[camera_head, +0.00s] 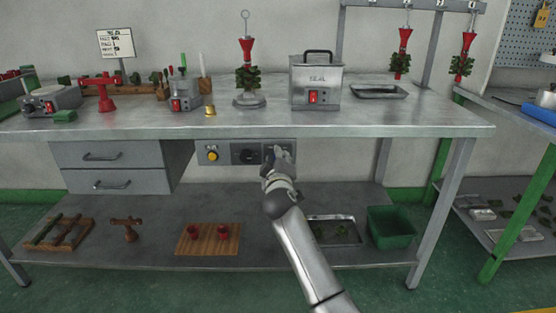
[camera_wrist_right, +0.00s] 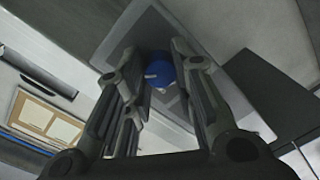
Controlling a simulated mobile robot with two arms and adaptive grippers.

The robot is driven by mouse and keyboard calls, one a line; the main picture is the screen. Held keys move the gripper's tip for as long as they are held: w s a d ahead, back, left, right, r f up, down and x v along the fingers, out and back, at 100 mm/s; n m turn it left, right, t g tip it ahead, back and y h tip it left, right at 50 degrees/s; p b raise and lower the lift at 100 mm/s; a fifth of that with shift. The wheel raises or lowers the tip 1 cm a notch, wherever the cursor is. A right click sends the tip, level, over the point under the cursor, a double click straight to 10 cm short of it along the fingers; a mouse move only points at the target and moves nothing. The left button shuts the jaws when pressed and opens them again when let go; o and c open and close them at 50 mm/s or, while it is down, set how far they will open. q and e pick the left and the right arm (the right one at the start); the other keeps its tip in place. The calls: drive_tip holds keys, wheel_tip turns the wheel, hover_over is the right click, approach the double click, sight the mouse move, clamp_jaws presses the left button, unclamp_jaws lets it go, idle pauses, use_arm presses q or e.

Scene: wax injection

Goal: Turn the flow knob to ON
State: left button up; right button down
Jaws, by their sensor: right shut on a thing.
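In the right wrist view the blue flow knob (camera_wrist_right: 159,68) sits on a grey plate (camera_wrist_right: 205,75), with a short white mark showing on it. My right gripper (camera_wrist_right: 155,58) has its fingers on both sides of the knob and is shut on it. In the head view my right gripper (camera_head: 279,156) reaches the right-hand part of the control panel (camera_head: 229,153) under the tabletop and hides the knob there. Any ON lettering cannot be read. My left gripper is not in view.
The panel also has a yellow knob (camera_head: 212,156) and a black dial (camera_head: 248,156). The table edge (camera_head: 350,131) overhangs them. Drawers (camera_head: 112,168) are to the left. A lower shelf (camera_head: 160,258) holds a wooden board (camera_head: 208,247), a metal tray and a green bin (camera_head: 391,226).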

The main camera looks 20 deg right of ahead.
drive_tip(key=c, duration=1.2)
unclamp_jaws()
drive_tip(key=v, duration=1.2)
